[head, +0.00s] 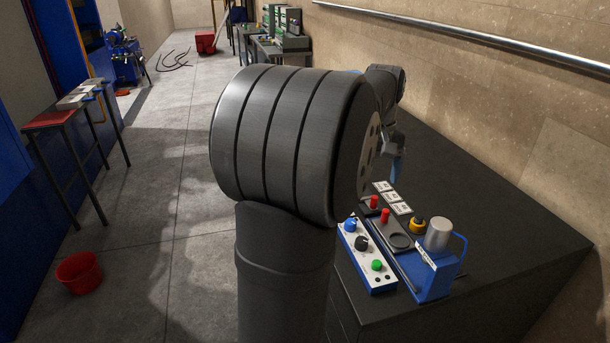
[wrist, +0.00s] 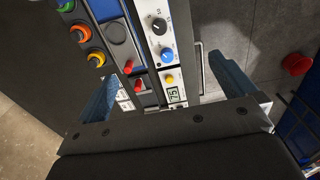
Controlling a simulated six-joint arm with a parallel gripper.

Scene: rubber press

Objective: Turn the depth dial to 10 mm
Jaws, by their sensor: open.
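The white control panel (head: 368,258) stands on the dark bench and carries a blue knob (head: 350,224), a black knob (head: 361,243) and a green button (head: 377,265). In the wrist view the black knob (wrist: 158,25) has a printed number scale, and the blue knob (wrist: 167,55) has a white pointer mark. I cannot read which one is the depth dial or its exact setting. My gripper (wrist: 162,66) is open, its two blue fingers spread on either side of the panel, apart from the knobs. In the head view my arm mostly hides my gripper (head: 397,163).
A yellow button (wrist: 169,78) and a small display (wrist: 175,95) sit beyond the blue knob. Two red-topped handles (head: 374,201) stand beside the panel. A blue device with a silver cylinder (head: 439,234) is to the right. The bench (head: 520,250) is bare farther right.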

